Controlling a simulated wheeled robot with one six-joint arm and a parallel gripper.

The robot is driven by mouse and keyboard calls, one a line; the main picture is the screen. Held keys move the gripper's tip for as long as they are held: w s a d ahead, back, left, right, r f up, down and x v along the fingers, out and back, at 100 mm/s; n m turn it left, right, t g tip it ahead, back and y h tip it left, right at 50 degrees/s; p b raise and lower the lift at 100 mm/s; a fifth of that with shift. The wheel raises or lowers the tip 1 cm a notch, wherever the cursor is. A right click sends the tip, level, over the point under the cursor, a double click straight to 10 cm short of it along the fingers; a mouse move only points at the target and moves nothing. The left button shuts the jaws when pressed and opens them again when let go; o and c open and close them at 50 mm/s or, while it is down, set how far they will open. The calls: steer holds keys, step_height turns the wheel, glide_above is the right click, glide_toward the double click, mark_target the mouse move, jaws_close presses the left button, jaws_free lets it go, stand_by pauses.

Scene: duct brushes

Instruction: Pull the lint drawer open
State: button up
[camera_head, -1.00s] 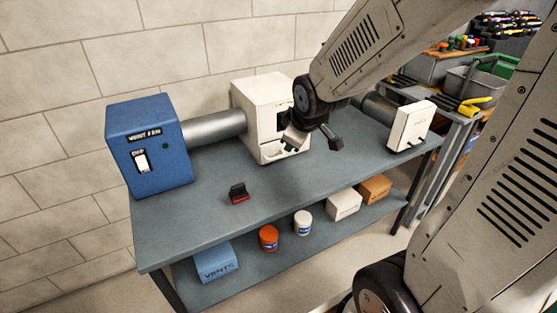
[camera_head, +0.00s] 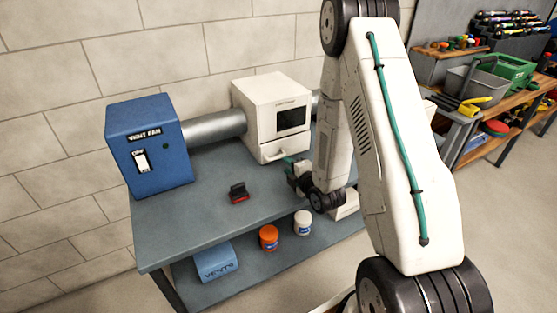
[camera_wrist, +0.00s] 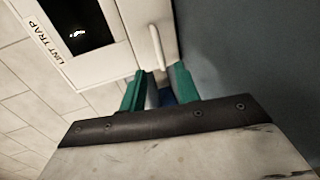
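The lint trap (camera_head: 262,97) is a white box with a dark window, standing on the bench against the duct. Its lint drawer (camera_head: 270,147) is the white front low on the box and looks shut. In the wrist view, the lint trap (camera_wrist: 110,72) shows its label, and the pale bar handle (camera_wrist: 155,42) stands on the drawer front. My gripper (camera_head: 287,159) is just in front of the drawer, at its right side. In the wrist view my gripper (camera_wrist: 160,82) has its two green fingers apart, with the handle's near end ahead of the gap. Contact is not visible.
A blue vent fan box (camera_head: 150,155) with a switch stands at the left, joined by a grey duct (camera_head: 215,127). A small black and red brush (camera_head: 239,193) lies on the bench (camera_head: 190,225). The lower shelf holds a blue box (camera_head: 215,262) and several other items.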

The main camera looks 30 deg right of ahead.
mark_target(277, 158)
steer(key=x, duration=0.7)
steer(key=shift+w, duration=0.35)
steer(key=shift+c, duration=0.3)
jaws_close()
